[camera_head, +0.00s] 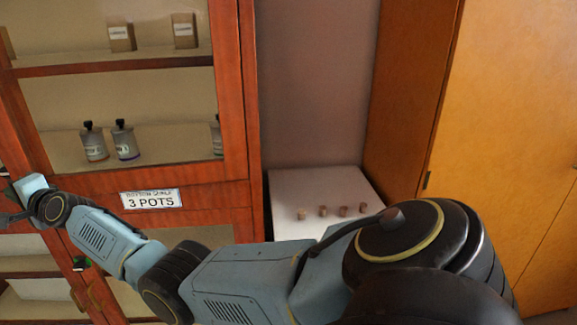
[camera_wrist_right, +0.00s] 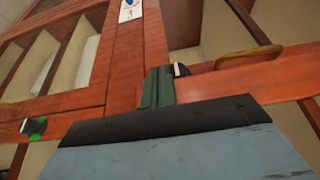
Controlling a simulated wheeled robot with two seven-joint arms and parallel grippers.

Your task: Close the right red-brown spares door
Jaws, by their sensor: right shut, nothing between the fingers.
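The red-brown cabinet (camera_head: 235,100) fills the left of the head view. Its lower part has red-brown frames around pale panes or openings, and the lower right one (camera_head: 190,237) is largely behind my right arm. I cannot tell from these frames which frame is the spares door or how far it stands open. My right gripper (camera_head: 22,192) reaches to the far left, in front of the cabinet. In the wrist view its dark fingers (camera_wrist_right: 160,87) are shut and empty, close to a red-brown frame (camera_wrist_right: 240,82); contact is unclear. My left gripper is out of view.
Curved brass-coloured handles (camera_wrist_right: 248,54) show on the frames in the wrist view. A label reading "3 POTS" (camera_head: 151,199) is on the rail. Bottles (camera_head: 124,140) and small boxes (camera_head: 184,31) stand on upper shelves. A white surface (camera_head: 290,190) and an orange-brown cabinet (camera_head: 500,110) are to the right.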

